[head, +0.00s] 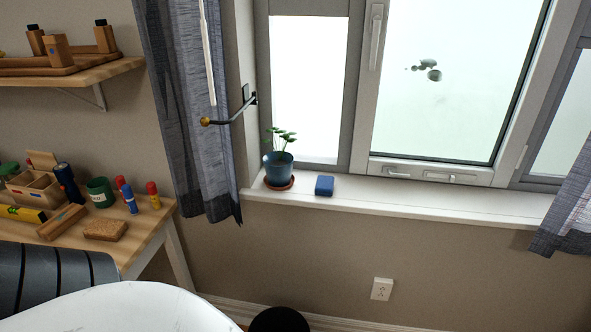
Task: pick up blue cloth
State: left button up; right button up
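A small folded blue cloth (325,185) lies on the white window sill (420,204), just right of a potted plant. It looks like a compact block with a darker front side. Nothing covers it. Neither of my grippers shows in the head view, so nothing is seen near the cloth.
The plant in a blue pot (278,169) stands close left of the cloth. A grey curtain (190,110) and a wall hook (230,114) are further left. A wooden desk (150,225) holds a green mug (100,192), bottles and blocks. The sill right of the cloth is clear.

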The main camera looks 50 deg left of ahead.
aim_at(324, 186)
jog(key=u, duration=2)
